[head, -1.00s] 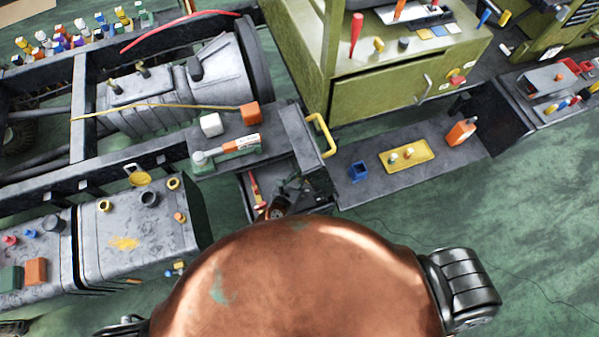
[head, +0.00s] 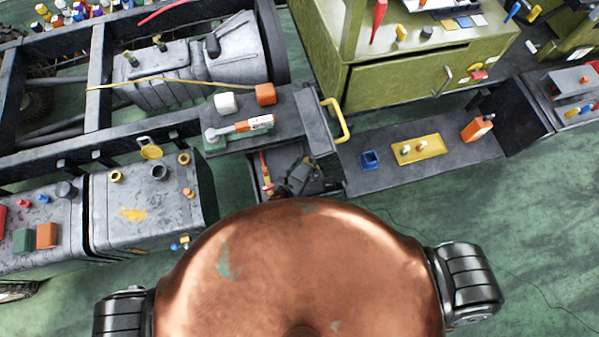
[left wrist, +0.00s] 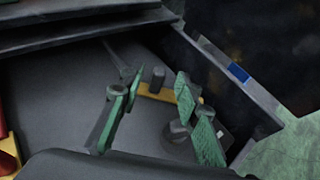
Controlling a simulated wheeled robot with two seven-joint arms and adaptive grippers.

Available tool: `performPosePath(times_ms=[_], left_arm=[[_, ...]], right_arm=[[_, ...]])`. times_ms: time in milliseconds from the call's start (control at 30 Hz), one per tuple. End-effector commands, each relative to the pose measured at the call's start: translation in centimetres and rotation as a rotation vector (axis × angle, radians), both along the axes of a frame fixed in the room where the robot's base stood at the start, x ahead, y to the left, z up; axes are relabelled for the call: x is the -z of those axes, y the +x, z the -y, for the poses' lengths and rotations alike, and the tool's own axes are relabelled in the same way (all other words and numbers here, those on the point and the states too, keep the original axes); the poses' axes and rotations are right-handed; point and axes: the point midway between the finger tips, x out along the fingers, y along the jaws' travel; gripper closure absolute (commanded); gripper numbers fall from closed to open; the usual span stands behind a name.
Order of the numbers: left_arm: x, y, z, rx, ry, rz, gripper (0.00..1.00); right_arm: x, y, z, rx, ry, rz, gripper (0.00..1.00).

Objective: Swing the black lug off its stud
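In the left wrist view my left gripper (left wrist: 152,98) is open, its two green fingers reaching over a dark grey top inside a box. A short upright black post (left wrist: 158,77) stands just beyond and between the fingers. A yellow strip (left wrist: 160,93) lies at its foot, partly behind the right finger. A dark round piece (left wrist: 175,131) sits near the right finger. I cannot tell which of these dark parts is the black lug and which its stud. In the head view my left gripper (head: 302,178) is small and dark over the open box. My right gripper is not in view.
The box wall (left wrist: 225,72) rises close to the right of the fingers. Red parts (head: 265,172) stand at the box's left. A grey step with a yellow tray (head: 419,147) and blue cup (head: 370,160) lies to the right.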

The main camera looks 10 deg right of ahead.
Motion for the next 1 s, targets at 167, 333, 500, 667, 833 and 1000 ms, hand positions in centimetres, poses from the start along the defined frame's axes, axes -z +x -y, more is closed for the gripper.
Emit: performPosePath(times_ms=[167,333,500,667,833,1000], left_arm=[[-1.4,-2.9,-2.3,-0.003,0.000,-0.001,0.70],[-2.4,-4.8,-3.7,0.001,0.002,0.000,0.70],[-3.0,-5.6,-4.3,0.001,0.001,0.002,0.70],[-3.1,-5.8,-4.4,0.000,0.001,0.001,0.70],[-3.1,-5.8,-4.4,0.000,0.001,0.001,0.70],[-3.0,-5.7,-4.4,0.000,0.001,0.001,0.70]], right_arm=[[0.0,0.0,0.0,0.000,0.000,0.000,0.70],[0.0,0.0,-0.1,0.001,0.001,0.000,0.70],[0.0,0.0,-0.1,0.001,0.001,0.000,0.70],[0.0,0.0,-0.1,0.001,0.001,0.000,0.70],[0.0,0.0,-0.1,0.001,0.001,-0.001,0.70],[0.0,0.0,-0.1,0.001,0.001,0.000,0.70]])
